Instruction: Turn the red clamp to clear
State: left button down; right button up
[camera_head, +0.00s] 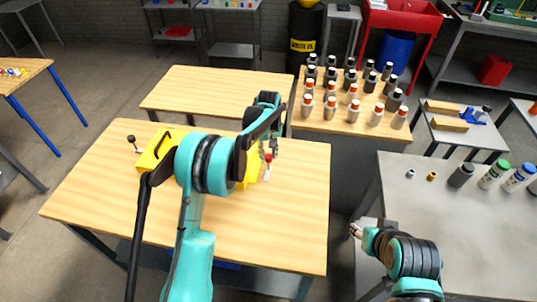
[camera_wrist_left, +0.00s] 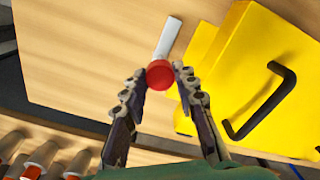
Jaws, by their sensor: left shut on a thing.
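The red clamp (camera_head: 268,157) is a red round knob on a pale grey lever at the right end of the yellow chassis on the wooden table. In the left wrist view its red knob (camera_wrist_left: 160,74) sits between my left fingertips, with the grey lever (camera_wrist_left: 167,38) pointing away. My left gripper (camera_head: 269,146) is shut on the knob. The yellow chassis (camera_head: 155,152) is partly hidden behind my left arm; its black handle (camera_wrist_left: 262,104) shows in the left wrist view. My right gripper (camera_head: 357,229) is low at the grey table's edge, far from the clamp; its fingers are too small to read.
A black-knobbed clamp (camera_head: 133,141) is at the chassis's left end. Several orange- and white-capped bottles (camera_head: 330,108) stand on the table behind on the right. The grey table (camera_head: 470,220) on the right holds bottles at its back. The wooden table's front right (camera_head: 290,225) is bare.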

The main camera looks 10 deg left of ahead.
dwell(0.4)
pick_arm(q)
jog(key=c, duration=1.2)
grip_release()
notch_tip(320, 180, up, 12)
